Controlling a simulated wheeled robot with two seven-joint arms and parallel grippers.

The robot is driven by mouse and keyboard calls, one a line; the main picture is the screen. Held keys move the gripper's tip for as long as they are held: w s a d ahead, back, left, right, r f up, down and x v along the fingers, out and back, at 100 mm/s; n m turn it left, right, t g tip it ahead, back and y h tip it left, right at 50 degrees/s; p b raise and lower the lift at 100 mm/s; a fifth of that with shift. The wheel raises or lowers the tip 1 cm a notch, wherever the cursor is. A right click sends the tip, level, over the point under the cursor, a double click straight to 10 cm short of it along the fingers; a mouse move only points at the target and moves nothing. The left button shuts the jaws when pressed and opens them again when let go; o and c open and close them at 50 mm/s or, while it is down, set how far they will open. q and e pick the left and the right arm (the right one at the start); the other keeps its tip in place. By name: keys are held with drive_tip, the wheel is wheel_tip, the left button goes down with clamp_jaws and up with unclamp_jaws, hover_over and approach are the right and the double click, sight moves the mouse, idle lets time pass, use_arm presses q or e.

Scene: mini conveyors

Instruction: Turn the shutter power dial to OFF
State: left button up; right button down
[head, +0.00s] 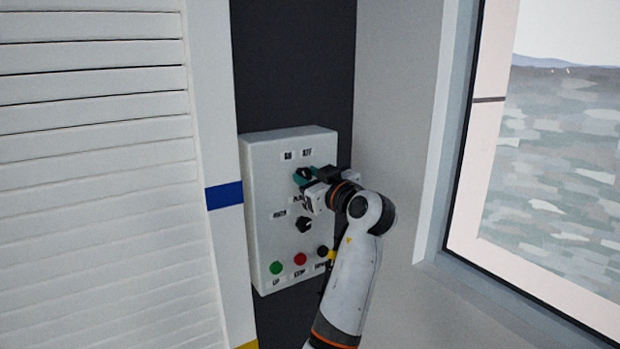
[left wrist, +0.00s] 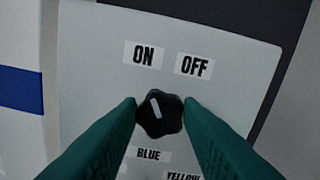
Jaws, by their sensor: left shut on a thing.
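The shutter power dial (left wrist: 160,116) is a small black knob on the white control box (head: 262,190). In the left wrist view its white mark points up and slightly left, toward the ON label (left wrist: 144,55). The OFF label (left wrist: 194,65) is to the right of ON. My left gripper (left wrist: 160,108) has teal fingers, one on each side of the dial, and is shut on it. In the head view the left gripper (head: 304,176) is at the upper part of the box and partly hides the dial. My right gripper is not in view.
A second black dial (head: 304,225) sits lower on the box. Below it are green (head: 276,268), red (head: 300,259) and black (head: 322,251) buttons, close to my arm. A white slatted shutter (head: 95,180) is at left, a window (head: 560,150) at right.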

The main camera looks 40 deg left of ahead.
use_arm(q)
drive_tip(key=shift+m, duration=0.3)
drive_tip(key=shift+w+m, duration=0.1)
drive_tip(key=shift+m, duration=0.8)
drive_tip(key=m, duration=0.2)
drive_tip(key=shift+m, duration=0.3)
drive_tip(key=m, duration=0.3)
drive_tip(key=shift+w+r+m+p, duration=0.1)
drive_tip(key=shift+m+p, duration=0.2)
drive_tip(key=shift+p, duration=0.05)
drive_tip(key=shift+d+m+p, duration=0.1)
drive_tip(key=shift+m+p, duration=0.5)
drive_tip(key=shift+m, duration=1)
drive_tip(key=o, duration=1)
drive_tip(key=shift+c, duration=0.2)
